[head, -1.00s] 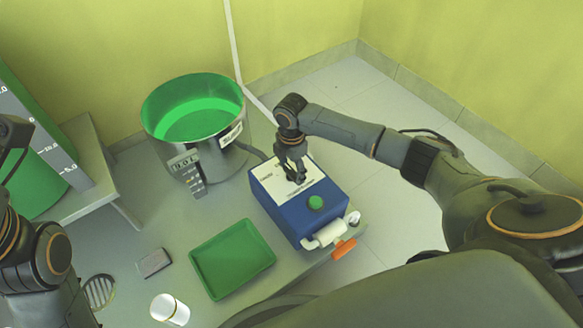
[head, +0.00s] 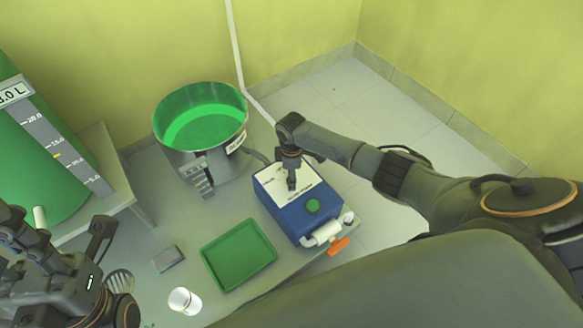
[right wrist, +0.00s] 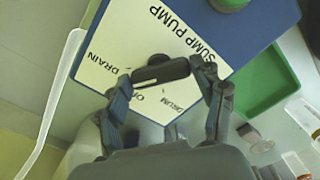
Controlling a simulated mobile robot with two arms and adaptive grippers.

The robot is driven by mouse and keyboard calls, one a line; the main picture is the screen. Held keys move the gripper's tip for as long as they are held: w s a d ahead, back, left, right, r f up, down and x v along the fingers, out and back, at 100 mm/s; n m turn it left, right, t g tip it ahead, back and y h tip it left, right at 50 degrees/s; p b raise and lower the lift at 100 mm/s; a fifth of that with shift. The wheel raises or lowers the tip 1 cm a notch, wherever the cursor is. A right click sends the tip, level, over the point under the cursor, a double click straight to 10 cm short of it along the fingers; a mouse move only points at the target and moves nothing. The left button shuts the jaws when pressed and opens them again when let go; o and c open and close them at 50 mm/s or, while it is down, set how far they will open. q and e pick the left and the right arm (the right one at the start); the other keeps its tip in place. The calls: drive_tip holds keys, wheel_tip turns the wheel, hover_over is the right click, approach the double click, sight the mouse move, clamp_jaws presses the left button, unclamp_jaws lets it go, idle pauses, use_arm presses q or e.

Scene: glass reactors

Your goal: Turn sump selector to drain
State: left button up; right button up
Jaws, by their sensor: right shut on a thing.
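The sump pump box (head: 283,214) is blue with a white labelled panel and stands on the right part of the bench. Its selector is a dark bar knob (right wrist: 161,72) with a white line near its left end. In the right wrist view, DRAIN is printed above and left of the knob, a partly hidden O label below it and DRUM at lower right. My right gripper (head: 292,186) is over the panel; its two fingers close on the knob's ends in the right wrist view (right wrist: 166,75). My left gripper (head: 62,232) is open and empty at the left.
A green tray (head: 239,255), a grey block (head: 168,259) and a white-lidded jar (head: 185,301) lie in front.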

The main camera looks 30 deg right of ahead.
drive_tip(key=shift+m+p, duration=0.7)
drive_tip(key=shift+m, duration=0.3)
drive_tip(key=o, duration=1.2)
drive_tip(key=shift+c, duration=0.2)
wheel_tip(320, 180, up, 12)
drive_tip(key=shift+a, duration=0.1)
